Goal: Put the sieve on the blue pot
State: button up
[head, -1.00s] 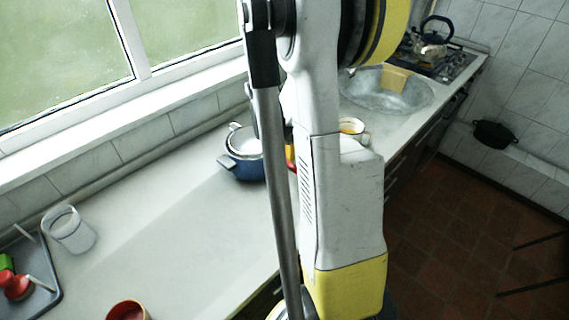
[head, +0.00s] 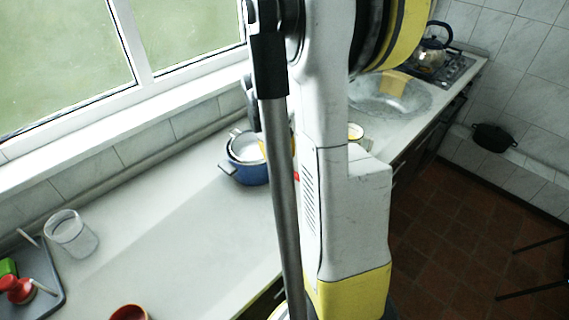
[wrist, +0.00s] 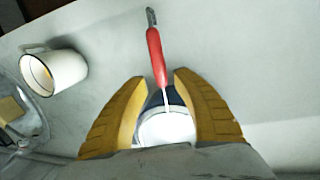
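The blue pot (head: 248,173) stands on the counter left of my arm in the head view, its right part hidden by the arm. A pale round bowl shape with a metal rim, seemingly the sieve (head: 244,147), shows in its mouth. In the wrist view the sieve's red handle (wrist: 156,58) points up and away from the pale round part (wrist: 167,128), and dark blue of the pot (wrist: 156,98) shows beside it. My gripper (wrist: 156,82) has its yellow fingers apart, one on each side of the sieve, with gaps to the handle. Exact contact between sieve and pot is unclear.
A white mug (wrist: 66,70) lies to the left in the wrist view. The sink (head: 395,98) and kettle (head: 431,55) are farther back. A glass jar (head: 71,234), red cup (head: 128,313) and grey tray (head: 48,290) are nearer. Counter between is clear.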

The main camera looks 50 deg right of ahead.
jog(key=s+p+v, duration=0.1)
jog(key=p+v, duration=0.1)
jog(key=v, duration=0.6)
jog(key=s+a+r+t+y, duration=0.1)
jog(key=a+r+t, duration=0.2)
jog(key=a, duration=1.2)
jog(key=s+a+r+n+t+y, duration=0.1)
jog(key=a+r+t, duration=0.3)
jog(key=a, duration=1.1)
jog(key=shift+s+t, duration=0.35)
jog(key=shift+t, duration=0.35)
